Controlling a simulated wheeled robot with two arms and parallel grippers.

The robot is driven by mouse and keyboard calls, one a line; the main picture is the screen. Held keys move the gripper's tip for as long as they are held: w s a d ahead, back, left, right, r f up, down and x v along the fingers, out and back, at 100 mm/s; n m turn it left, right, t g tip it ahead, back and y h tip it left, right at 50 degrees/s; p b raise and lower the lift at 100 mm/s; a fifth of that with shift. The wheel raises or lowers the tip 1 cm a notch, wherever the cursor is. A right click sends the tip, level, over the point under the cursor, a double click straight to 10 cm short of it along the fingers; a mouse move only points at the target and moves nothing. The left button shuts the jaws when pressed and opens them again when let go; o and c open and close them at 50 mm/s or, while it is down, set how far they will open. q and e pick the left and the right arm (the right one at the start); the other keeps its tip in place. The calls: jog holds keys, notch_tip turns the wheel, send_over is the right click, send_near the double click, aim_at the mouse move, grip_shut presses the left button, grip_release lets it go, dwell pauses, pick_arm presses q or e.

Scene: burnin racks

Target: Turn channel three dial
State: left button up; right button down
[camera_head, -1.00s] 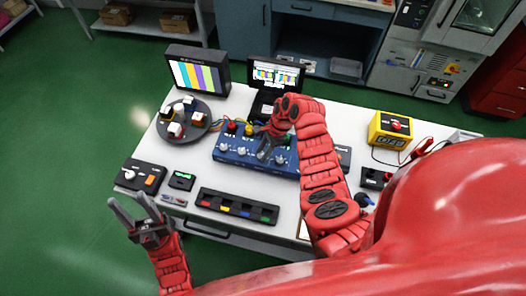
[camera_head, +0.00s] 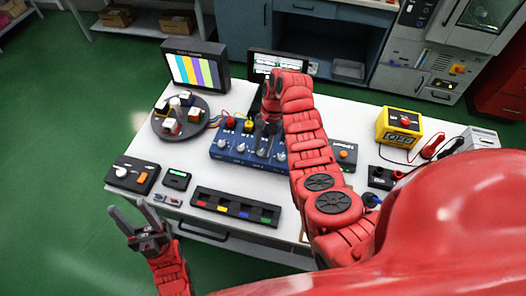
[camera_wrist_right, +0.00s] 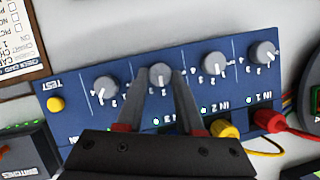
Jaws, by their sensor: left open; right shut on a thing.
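The blue channel box (camera_head: 228,152) lies in the middle of the white table, with a row of grey dials. It fills much of the right wrist view (camera_wrist_right: 125,82). My right gripper (camera_wrist_right: 162,84) is shut on the channel three dial (camera_wrist_right: 160,70), second from the left there, above the "IN 3" label; one finger stands on each side of the knob. In the head view my right gripper (camera_head: 265,148) reaches down onto the box and hides that dial. My left gripper (camera_head: 128,206) is open and empty, off the table's front left edge.
A turntable with several cubes (camera_head: 180,118) stands left of the box. A tray with coloured blocks (camera_head: 234,206) lies in front. A switch box (camera_head: 132,174) is front left, a yellow meter (camera_head: 398,127) right. Two screens (camera_head: 196,68) stand behind. Red and yellow plugs (camera_wrist_right: 268,119) sit in the box.

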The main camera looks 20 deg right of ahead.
jog(key=n, duration=0.2)
jog(key=n+h+b, duration=0.1)
jog(key=n+g+b, duration=0.1)
jog(key=n, duration=0.1)
jog(key=shift+w+a+f+n+h, duration=0.1)
jog(key=shift+w+a+n+h, duration=0.05)
jog(key=shift+a+n+h, duration=0.15)
jog(key=shift+n+h+b, duration=0.4)
jog(key=shift+n+b, duration=0.05)
jog(key=shift+n, duration=0.45)
jog(key=n+h, duration=0.1)
jog(key=n, duration=0.1)
jog(key=shift+a+n+g, duration=0.1)
jog(key=shift+n+g, duration=0.2)
jog(key=n, duration=0.1)
jog(key=n+h+p, duration=0.1)
jog(key=n, duration=0.1)
jog(key=shift+a+r+n, duration=0.2)
jog(key=shift+n, duration=0.1)
jog(key=shift+a+n+t+h+p, duration=0.1)
jog(key=shift+n+t+h+p, duration=0.5)
jog(key=shift+n, duration=0.9)
jog(key=shift+f, duration=0.1)
jog(key=c, duration=0.5)
grip_release()
jog(key=shift+c, duration=0.2)
